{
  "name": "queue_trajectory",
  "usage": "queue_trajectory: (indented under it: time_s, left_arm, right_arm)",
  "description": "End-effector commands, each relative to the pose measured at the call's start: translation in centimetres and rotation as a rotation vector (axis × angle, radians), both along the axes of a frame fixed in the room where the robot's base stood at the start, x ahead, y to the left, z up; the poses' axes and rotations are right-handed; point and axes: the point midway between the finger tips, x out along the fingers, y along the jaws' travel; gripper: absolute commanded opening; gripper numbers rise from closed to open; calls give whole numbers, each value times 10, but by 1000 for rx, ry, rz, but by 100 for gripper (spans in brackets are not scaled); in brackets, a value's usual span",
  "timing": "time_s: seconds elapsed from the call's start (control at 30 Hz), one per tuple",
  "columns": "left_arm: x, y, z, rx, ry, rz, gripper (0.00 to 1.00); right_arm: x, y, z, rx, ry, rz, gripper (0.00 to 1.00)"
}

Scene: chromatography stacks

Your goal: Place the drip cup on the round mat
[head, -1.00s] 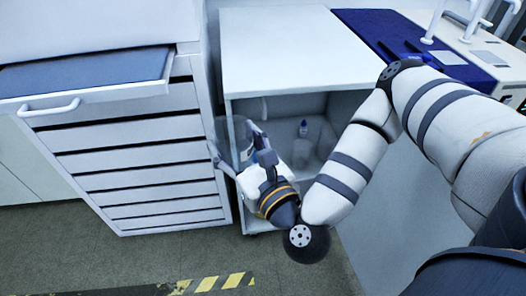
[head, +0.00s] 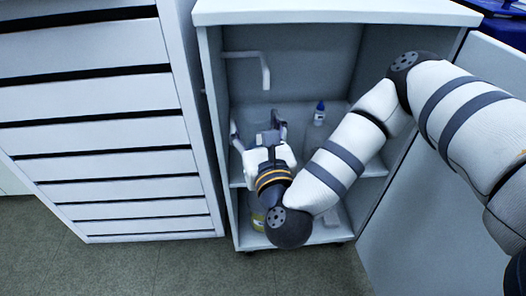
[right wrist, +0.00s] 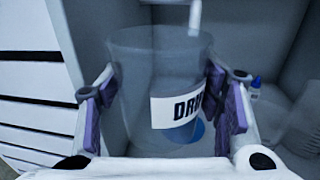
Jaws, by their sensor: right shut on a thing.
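The drip cup (right wrist: 133,90) is a clear, see-through cup with a white label, partly readable as "DR", in the right wrist view. My right gripper (right wrist: 160,92) is shut on it, with a purple-padded finger on each side, and the cup looks upright. In the head view the right gripper (head: 258,130) is at the upper shelf of the open cabinet, and the cup barely shows there. A round blue patch (right wrist: 197,131) shows at the cup's lower right; I cannot tell whether it is the mat or part of the cup. My left gripper is not in view.
A white bent spout (head: 262,62) sticks out from the cabinet's left wall, above the gripper. A clear bottle with a blue cap (head: 320,106) stands right of the gripper. The open door (head: 435,190) is on the right. A drawer unit (head: 110,130) stands on the left.

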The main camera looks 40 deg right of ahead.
Motion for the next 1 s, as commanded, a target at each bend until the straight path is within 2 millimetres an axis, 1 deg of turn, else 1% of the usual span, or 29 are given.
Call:
queue_trajectory:
  time_s: [0.03, 0.1, 0.2, 0.3, 0.4, 0.43, 0.5, 0.67, 0.73, 0.8, 0.87, 1.0]
  left_arm:
    - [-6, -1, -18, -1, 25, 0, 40]
    - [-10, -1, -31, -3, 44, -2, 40]
    - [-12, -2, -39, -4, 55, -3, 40]
    - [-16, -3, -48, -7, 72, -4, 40]
    - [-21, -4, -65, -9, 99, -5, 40]
    - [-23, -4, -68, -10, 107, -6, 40]
    - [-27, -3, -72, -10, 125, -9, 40]
    - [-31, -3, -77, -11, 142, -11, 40]
    - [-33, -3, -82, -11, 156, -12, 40]
    - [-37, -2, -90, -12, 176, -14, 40]
    - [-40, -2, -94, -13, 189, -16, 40]
    - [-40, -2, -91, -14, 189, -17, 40]
  right_arm:
    - [6, -4, -15, -3, 5, 1, 32]
    - [12, -14, -22, -4, 8, -5, 32]
    - [35, -40, -33, -4, 5, -11, 32]
    - [55, -61, -45, -3, 6, -9, 32]
    - [69, -74, -72, -2, 11, -6, 32]
    - [72, -77, -78, -3, 11, -6, 32]
    - [78, -83, -86, 0, 9, -5, 32]
    - [86, -91, -95, -2, 6, -3, 32]
    - [91, -96, -105, -2, 6, -4, 32]
    - [90, -94, -123, -1, 10, -1, 32]
    - [90, -95, -133, -2, 10, -2, 32]
    - [89, -95, -128, -2, 4, -3, 32]
